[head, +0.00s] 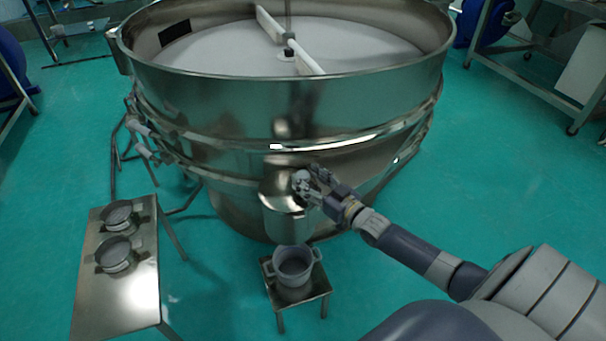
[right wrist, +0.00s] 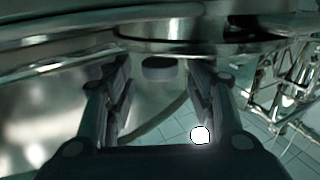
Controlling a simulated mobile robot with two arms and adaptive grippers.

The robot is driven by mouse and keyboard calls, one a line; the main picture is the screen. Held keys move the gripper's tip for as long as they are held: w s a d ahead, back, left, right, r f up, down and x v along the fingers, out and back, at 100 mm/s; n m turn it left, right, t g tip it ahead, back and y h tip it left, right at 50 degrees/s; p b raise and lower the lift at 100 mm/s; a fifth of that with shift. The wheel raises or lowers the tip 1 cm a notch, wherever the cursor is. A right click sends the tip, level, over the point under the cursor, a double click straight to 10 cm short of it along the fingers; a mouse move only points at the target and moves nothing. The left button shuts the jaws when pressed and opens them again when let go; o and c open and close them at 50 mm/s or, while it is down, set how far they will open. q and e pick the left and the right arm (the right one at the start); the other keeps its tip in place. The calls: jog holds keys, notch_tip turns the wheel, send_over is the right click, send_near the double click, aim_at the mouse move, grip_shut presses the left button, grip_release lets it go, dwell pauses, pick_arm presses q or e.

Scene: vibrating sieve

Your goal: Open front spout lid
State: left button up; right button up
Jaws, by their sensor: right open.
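The large steel vibrating sieve (head: 290,95) fills the upper middle of the head view. Its front spout (head: 283,215) juts from the lower front wall. My right gripper (head: 304,183) is at the upper right of the spout and covers part of the spout top, so the lid is hard to make out. In the right wrist view the gripper (right wrist: 160,95) has its two fingers apart. A small dark rounded piece (right wrist: 158,68) shows in the gap between them, beyond the fingertips; I cannot tell if it is the lid's handle. My left gripper is not in view.
A grey two-handled pot (head: 294,283) stands on a small steel stool below the spout. A steel table (head: 130,295) with two round grey sieves is at the left. Pipes and clamps (head: 140,135) line the sieve's left side.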

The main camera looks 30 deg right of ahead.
jog(key=shift+w+a, duration=0.2)
jog(key=shift+w, duration=1.1)
grip_shut()
